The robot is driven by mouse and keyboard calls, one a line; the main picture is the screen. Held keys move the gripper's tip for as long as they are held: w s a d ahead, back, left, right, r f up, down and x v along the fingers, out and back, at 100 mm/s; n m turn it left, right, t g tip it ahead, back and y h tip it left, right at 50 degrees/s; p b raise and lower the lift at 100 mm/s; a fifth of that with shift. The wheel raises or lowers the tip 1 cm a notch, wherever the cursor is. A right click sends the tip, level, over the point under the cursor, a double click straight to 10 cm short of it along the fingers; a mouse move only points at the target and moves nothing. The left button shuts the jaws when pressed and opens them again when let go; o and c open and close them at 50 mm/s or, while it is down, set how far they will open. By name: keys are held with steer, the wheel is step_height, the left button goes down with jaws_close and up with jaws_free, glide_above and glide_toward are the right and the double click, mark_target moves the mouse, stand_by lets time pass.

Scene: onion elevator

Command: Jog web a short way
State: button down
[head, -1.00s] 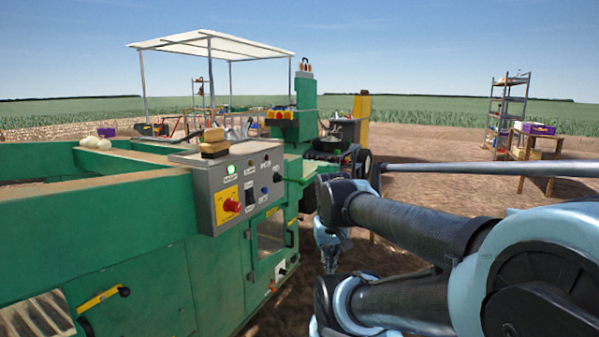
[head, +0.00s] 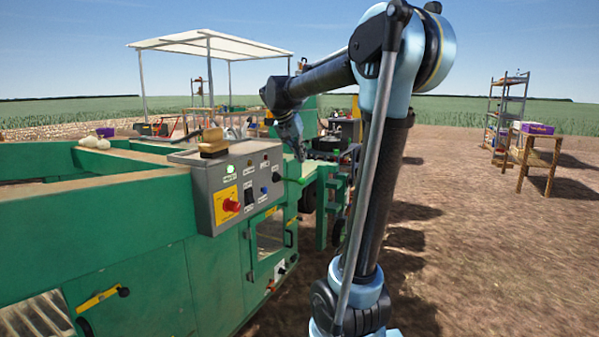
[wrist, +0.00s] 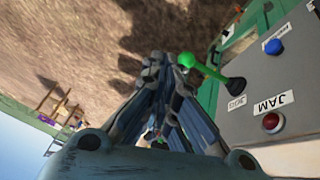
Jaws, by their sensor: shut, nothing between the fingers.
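The grey control panel (head: 205,185) sits on the side of the green machine, with a lit green lamp, a red switch on a yellow plate and small buttons. The wrist view shows part of the panel (wrist: 262,78) close up: a lever with a green knob (wrist: 187,61) on a black base, a blue button (wrist: 274,47) and a red button (wrist: 271,122) beside a label reading JAM. My gripper (wrist: 166,76) is shut and empty. Its fingertips are near the green knob; contact cannot be told. In the head view, my gripper (head: 299,150) is just right of the panel.
The green machine (head: 130,270) fills the left, with a tan block (head: 213,137) on the panel top. Bare soil (head: 420,240) is open to the right. A wooden table (head: 530,158) with a purple crate (head: 538,128) and a shelf rack (head: 503,110) stand far right.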

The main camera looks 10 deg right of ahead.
step_height(320, 180, up, 4)
steer(key=m, duration=0.1)
glide_above(289, 180)
steer(key=s, duration=0.4)
steer(key=shift+s+a+f+t+h, duration=0.1)
steer(key=shift+a+f+t+h, duration=0.1)
steer(key=shift+a+t+h, duration=0.15)
steer(key=shift+d+f, duration=0.1)
steer(key=x, duration=0.4)
steer(key=s+x, duration=0.1)
steer(key=x, duration=0.3)
steer(key=f+x, duration=0.1)
steer(key=x, duration=0.3)
steer(key=shift+s+a+f, duration=0.15)
steer(key=shift+s+a, duration=0.15)
steer(key=shift+a, duration=0.05)
steer(key=shift+s+f, duration=0.1)
steer(key=shift+f, duration=0.3)
steer(key=shift+s+a+f, duration=0.1)
steer(key=shift+a, duration=0.05)
